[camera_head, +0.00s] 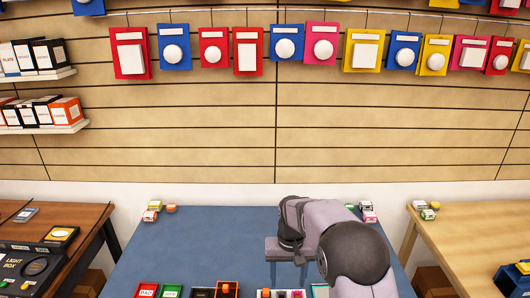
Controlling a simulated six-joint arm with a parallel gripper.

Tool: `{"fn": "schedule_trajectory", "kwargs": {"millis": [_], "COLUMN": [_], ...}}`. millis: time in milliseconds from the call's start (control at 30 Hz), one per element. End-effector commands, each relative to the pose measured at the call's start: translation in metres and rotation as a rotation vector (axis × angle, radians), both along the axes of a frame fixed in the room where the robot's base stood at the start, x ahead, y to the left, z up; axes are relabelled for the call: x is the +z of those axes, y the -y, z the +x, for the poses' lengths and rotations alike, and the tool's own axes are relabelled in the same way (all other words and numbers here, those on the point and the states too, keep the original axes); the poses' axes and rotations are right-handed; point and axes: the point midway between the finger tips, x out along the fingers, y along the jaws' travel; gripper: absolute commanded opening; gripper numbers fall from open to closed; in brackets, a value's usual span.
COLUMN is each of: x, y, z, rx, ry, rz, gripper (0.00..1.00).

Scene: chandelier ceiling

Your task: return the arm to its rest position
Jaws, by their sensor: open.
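My arm reaches in from the lower right over a blue table (200,245). My gripper (287,274) points down over the middle of the table's near part. Its two fingers are apart, with nothing visible between them. Part of the table behind the arm is hidden.
Along the near edge are a red box (147,290), a green box (172,291) and several small items (282,293) below the gripper. The table's left middle is clear.

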Motion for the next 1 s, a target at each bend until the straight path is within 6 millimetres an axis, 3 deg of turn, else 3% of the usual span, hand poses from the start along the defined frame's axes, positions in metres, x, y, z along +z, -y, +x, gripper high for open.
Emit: {"fn": "schedule_trajectory", "kwargs": {"millis": [100,267,600,800,1000], "x": [0.019,0.032,0.033,0.026,0.024], "y": [0.021,0.045,0.076,0.082,0.083], "z": [-0.038,-0.093,-0.212,-0.248,-0.256], "rx": [-0.002,-0.002,0.0,0.001,0.002], "ry": [0.003,0.003,0.001,0.0,-0.001], "rz": [0.0,0.0,-0.001,-0.001,-0.001], "gripper": [0.55,0.55,0.55,0.55,0.55]}}
